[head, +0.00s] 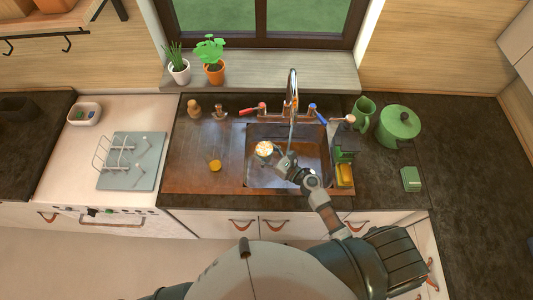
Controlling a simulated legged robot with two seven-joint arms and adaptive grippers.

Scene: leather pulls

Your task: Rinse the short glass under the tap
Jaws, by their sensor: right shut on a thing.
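The short glass (264,149) is small in the picture, pale with an orange tint, and over the left part of the dark sink basin (262,177). My right gripper (276,155) reaches in from the lower right and is shut on the glass's right side. The tap (292,84) rises behind the sink, with a red lever (250,110) on the left and a blue lever (319,114) on the right. A thin pale line, like water, drops from the spout to the right of the glass. My left gripper is out of view.
Right of the basin stand a dark green bottle (343,142) and a yellow sponge (346,171).

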